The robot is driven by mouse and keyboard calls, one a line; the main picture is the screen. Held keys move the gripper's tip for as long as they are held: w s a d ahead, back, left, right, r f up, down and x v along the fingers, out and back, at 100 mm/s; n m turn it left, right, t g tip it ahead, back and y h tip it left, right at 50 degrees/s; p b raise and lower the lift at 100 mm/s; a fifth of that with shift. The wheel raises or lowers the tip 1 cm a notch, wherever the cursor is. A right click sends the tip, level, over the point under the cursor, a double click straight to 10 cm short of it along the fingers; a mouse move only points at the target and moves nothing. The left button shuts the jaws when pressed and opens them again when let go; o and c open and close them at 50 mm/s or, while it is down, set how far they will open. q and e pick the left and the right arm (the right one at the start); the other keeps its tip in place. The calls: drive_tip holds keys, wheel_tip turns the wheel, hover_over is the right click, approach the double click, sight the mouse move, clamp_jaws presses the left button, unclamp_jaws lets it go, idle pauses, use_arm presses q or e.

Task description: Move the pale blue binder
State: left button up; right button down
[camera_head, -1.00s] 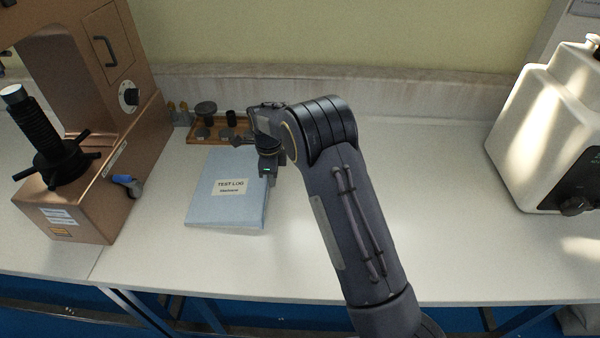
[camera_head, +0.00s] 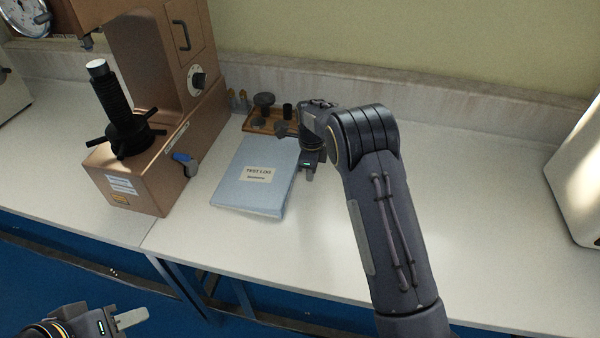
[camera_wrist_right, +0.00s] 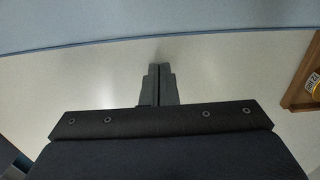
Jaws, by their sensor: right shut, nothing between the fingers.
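The pale blue binder (camera_head: 255,190), with a white "TEST LOG" label, lies flat on the white bench to the right of the copper-coloured tester. Its edge also fills the top of the right wrist view (camera_wrist_right: 60,22). My right gripper (camera_head: 309,173) is at the binder's right side, near its far right corner. In the right wrist view its fingers (camera_wrist_right: 158,72) are together and empty, with bare bench between their tips and the binder's edge. My left gripper (camera_head: 130,319) is low at the left, in front of the bench; its fingers are not clear enough to judge.
The copper tester (camera_head: 135,185) with its dark spindle handles stands left of the binder. A wooden tray (camera_head: 262,123) of dark metal pieces lies behind it. A pale machine (camera_head: 580,185) is at the far right. The bench between is clear apart from my right arm.

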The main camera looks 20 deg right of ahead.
wheel_tip(320, 180, up, 10)
drive_tip(key=shift+s+d, duration=0.3)
drive_tip(key=shift+d, duration=0.15)
drive_tip(key=s+d+r+n+t+y, duration=0.1)
drive_tip(key=s+d+r+n+y, duration=0.1)
drive_tip(key=s+r+n, duration=0.6)
drive_tip(key=s+d+r+n+t+y, duration=0.2)
drive_tip(key=s+r, duration=0.1)
drive_tip(key=s, duration=0.8)
drive_tip(key=s+a+f+n+t, duration=0.1)
drive_tip(key=s+a+n, duration=0.1)
drive_tip(key=s+n, duration=0.4)
drive_tip(key=s+a+f+n+t, duration=0.1)
drive_tip(key=s+n, duration=0.4)
drive_tip(key=s, duration=0.8)
drive_tip(key=a+f, duration=0.1)
drive_tip(key=a, duration=0.1)
drive_tip(key=shift+a+f+n+t, duration=0.15)
drive_tip(key=shift+a+n+t, duration=0.2)
drive_tip(key=shift+n+t, duration=0.05)
